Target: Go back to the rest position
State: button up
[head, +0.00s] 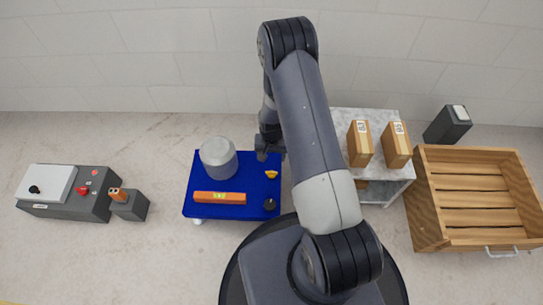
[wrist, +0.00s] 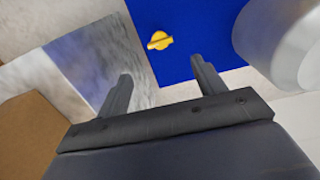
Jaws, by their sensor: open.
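My gripper (head: 268,151) is at the end of my arm, above the right back part of the blue table in the head view. In the wrist view my gripper (wrist: 160,88) has its two fingers wide apart with nothing between them. A small yellow piece (head: 271,174) lies on the blue table (head: 236,168); it also shows in the wrist view (wrist: 159,41), beyond the fingertips and apart from them. A grey round canister (head: 218,158) stands on the table's left side and shows at the right edge of the wrist view (wrist: 285,45).
An orange level (head: 219,198) and a black knob-like piece (head: 269,205) lie on the blue table. A marble-topped stand (head: 376,122) with two brown boxes (head: 360,143) is to the right, then a wooden crate (head: 480,190). A control box (head: 70,190) stands far left.

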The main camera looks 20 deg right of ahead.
aim_at(272, 172)
notch_tip(272, 172, down, 11)
jog(key=b, duration=0.4)
jog(key=shift+r, duration=0.1)
jog(key=shift+r+n+p, duration=0.1)
jog(key=shift+n+p, duration=0.4)
jog(key=shift+n, duration=0.4)
